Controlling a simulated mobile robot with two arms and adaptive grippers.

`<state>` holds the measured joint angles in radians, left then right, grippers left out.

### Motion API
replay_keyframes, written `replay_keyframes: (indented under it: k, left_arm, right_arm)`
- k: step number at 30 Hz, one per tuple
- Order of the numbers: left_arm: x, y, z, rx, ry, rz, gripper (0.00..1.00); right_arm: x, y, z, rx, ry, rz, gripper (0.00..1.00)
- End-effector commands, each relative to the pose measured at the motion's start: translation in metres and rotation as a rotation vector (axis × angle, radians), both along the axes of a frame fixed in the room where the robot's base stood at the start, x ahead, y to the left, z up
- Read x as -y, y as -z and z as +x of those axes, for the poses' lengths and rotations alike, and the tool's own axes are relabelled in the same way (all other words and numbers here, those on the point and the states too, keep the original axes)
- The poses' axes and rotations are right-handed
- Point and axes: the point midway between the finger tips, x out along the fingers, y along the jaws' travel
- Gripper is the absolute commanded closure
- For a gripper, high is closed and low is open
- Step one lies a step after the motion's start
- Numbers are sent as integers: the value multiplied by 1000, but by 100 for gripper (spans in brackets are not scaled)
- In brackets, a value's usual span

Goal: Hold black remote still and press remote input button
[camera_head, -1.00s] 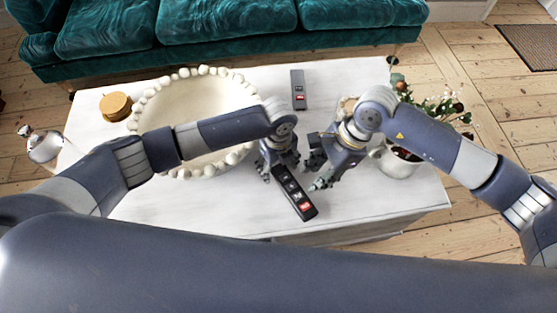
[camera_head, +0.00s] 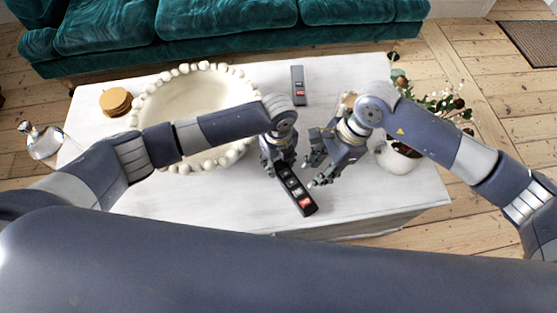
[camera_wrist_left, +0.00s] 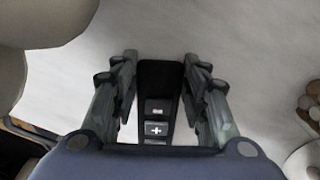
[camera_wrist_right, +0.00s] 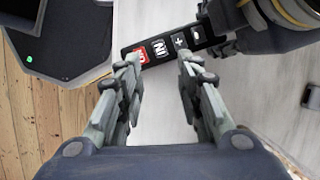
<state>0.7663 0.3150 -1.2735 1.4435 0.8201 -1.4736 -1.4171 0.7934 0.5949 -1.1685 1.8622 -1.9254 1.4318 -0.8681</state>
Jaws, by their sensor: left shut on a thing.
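The black remote (camera_head: 297,193) lies on the white table near its front edge, slanted, with a red-labelled button toward its near end. My left gripper (camera_head: 279,168) is shut on its far end. In the left wrist view the remote (camera_wrist_left: 157,98) lies between the two fingers (camera_wrist_left: 160,64), and a plus button shows. My right gripper (camera_head: 316,171) is open and empty, just right of the remote. In the right wrist view its fingertips (camera_wrist_right: 158,62) are apart, with the left one near the red button of the remote (camera_wrist_right: 160,49). Whether it touches is unclear.
A second, grey remote (camera_head: 298,86) lies farther back. A large beaded bowl (camera_head: 190,95) stands left of my left gripper. A plant in a white pot (camera_head: 397,160) stands at the right, close to my right arm. Stacked round coasters (camera_head: 115,101) lie at the far left.

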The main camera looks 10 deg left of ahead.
Motion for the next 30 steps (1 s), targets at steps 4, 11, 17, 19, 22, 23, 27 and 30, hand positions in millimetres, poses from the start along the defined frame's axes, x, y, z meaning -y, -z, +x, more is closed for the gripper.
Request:
replay_keyframes:
  k: [4, 11, 17, 19, 22, 23, 27, 30]
  left_arm:
    - [0, 0, 0, 0, 0, 0, 86]
    - [0, 0, 0, 0, 0, 0, 86]
    - [0, 0, 0, 0, 0, 0, 86]
    - [0, 0, 0, 0, 0, 0, 86]
    - [0, 0, 0, 0, 0, 0, 86]
    - [0, 0, 0, 0, 0, 0, 86]
    - [0, 0, 0, 0, 0, 0, 86]
    - [0, 0, 0, 0, 0, 0, 86]
  right_arm:
    - [0, 0, 0, 0, 0, 0, 89]
    - [0, 0, 0, 0, 0, 0, 100]
    - [0, 0, 0, 0, 0, 0, 100]
    - [0, 0, 0, 0, 0, 0, 100]
    - [0, 0, 0, 0, 0, 0, 100]
    - [0, 0, 0, 0, 0, 0, 100]
    - [0, 0, 0, 0, 0, 0, 100]
    - [0, 0, 0, 0, 0, 0, 100]
